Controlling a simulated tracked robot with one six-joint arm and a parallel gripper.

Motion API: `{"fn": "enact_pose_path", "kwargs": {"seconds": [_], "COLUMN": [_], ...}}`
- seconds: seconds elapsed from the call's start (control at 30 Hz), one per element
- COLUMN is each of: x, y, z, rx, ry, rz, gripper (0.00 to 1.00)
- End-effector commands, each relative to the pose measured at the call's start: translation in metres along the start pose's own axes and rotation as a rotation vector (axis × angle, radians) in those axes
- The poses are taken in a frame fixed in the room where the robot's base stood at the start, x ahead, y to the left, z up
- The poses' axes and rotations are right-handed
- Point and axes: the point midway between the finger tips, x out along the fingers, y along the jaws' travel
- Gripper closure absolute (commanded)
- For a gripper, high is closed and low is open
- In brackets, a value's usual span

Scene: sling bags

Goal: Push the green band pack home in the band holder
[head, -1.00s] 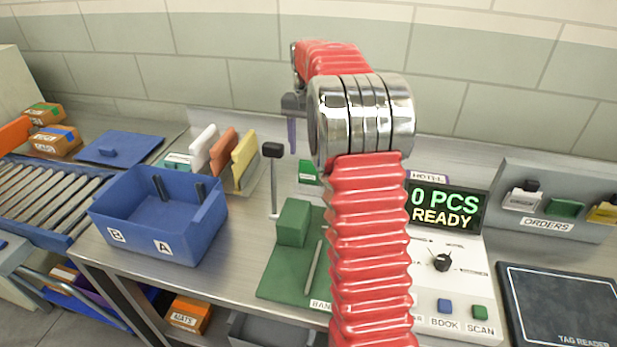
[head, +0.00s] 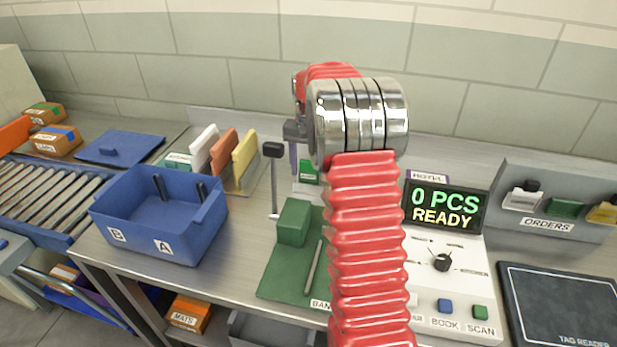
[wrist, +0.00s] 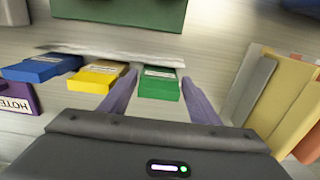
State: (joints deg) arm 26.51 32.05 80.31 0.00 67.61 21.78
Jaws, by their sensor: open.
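The green band pack (wrist: 159,84) sticks out of a pale rack (wrist: 100,53) in the wrist view, at the end of a row with a yellow pack (wrist: 97,77) and a blue pack (wrist: 42,68). My open gripper (wrist: 157,77) has one purple finger on each side of the green pack; I cannot tell whether they touch it. In the head view my gripper (head: 294,165) hangs just left of the green pack (head: 308,172), mostly behind my arm, which hides the rest of the rack.
A green base with a block (head: 293,222) stands in front. A black-topped post (head: 273,180) and upright coloured boards (head: 244,160) are left, with a blue bin (head: 150,240). A READY display panel (head: 443,208) and dark tag reader (head: 560,310) are right.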

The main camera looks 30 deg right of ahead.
Motion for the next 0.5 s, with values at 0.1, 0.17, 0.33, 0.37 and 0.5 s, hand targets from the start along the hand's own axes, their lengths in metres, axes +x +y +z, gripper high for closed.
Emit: {"fn": "enact_pose_path", "kwargs": {"seconds": [0.1, 0.17, 0.33, 0.37, 0.5], "x": [0.017, 0.025, 0.041, 0.042, 0.043], "y": [0.001, 0.001, 0.001, 0.001, 0.001], "z": [0.0, 0.0, 0.0, 0.0, -0.001], "rx": [0.0, 0.0, 0.0, 0.0, 0.001], "ry": [-0.003, -0.003, -0.001, -0.001, 0.0], "rz": [0.001, 0.001, 0.0, 0.0, 0.0], "gripper": [0.44, 0.44, 0.44, 0.44, 0.44]}}
